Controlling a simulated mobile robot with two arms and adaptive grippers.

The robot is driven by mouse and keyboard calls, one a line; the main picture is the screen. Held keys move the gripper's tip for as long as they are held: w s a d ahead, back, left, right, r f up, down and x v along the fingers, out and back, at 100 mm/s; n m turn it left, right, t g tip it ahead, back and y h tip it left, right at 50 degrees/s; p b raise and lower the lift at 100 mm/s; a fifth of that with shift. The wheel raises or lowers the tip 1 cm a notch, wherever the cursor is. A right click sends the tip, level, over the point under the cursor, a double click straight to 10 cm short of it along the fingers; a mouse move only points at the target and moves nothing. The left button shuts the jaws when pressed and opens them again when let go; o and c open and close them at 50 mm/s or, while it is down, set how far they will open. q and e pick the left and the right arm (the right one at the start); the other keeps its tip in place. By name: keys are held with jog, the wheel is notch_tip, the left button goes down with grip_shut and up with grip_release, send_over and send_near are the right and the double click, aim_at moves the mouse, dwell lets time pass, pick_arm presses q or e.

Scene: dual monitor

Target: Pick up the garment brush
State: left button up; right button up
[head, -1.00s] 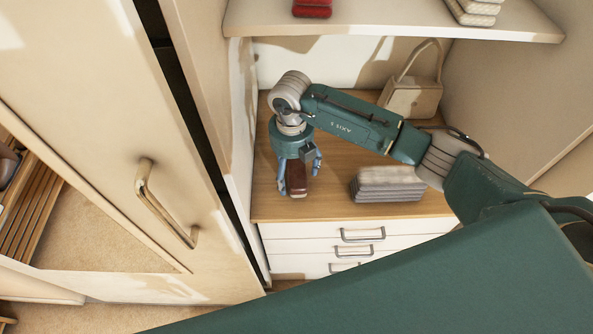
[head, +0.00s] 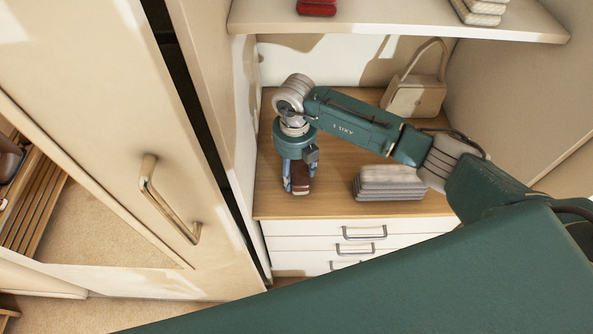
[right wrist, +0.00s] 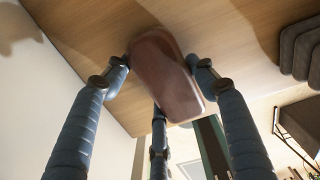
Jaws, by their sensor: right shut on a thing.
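The garment brush (head: 300,171) is a dark red-brown block on the wooden top of a drawer unit. It also shows in the right wrist view (right wrist: 163,72) as a rounded brown slab between my fingers. My right gripper (head: 297,183) points down over the brush, with its blue fingers on both sides of it. In the right wrist view the fingers of my right gripper (right wrist: 160,85) close on the brush from several sides. Part of the brush is hidden by the gripper. I cannot tell whether it has left the surface. My left gripper is not in view.
Folded grey cloths (head: 390,184) lie right of the brush. A beige handbag (head: 416,96) stands behind. A shelf (head: 400,20) with red and pale folded items hangs above. A cabinet wall (head: 243,130) stands close on the left. White drawers (head: 335,243) are below.

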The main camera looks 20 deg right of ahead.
aim_at(297, 171)
jog(key=shift+w+r+b, duration=0.1)
jog(key=shift+r+b, duration=0.3)
jog(key=shift+r, duration=0.3)
jog(key=shift+s+r+b, duration=0.45)
jog(key=shift+s+r, duration=0.15)
jog(key=shift+r, duration=0.2)
jog(key=s+b, duration=0.1)
jog(key=s, duration=0.4)
jog(key=s+d+b, duration=0.1)
jog(key=s, duration=0.5)
jog(key=s+d+b, duration=0.1)
jog(key=s, duration=0.5)
jog(key=shift+r+b, duration=0.15)
jog(key=shift+b, duration=0.2)
jog(key=o, duration=0.6)
jog(key=shift+w, duration=0.1)
jog(key=c, duration=0.4)
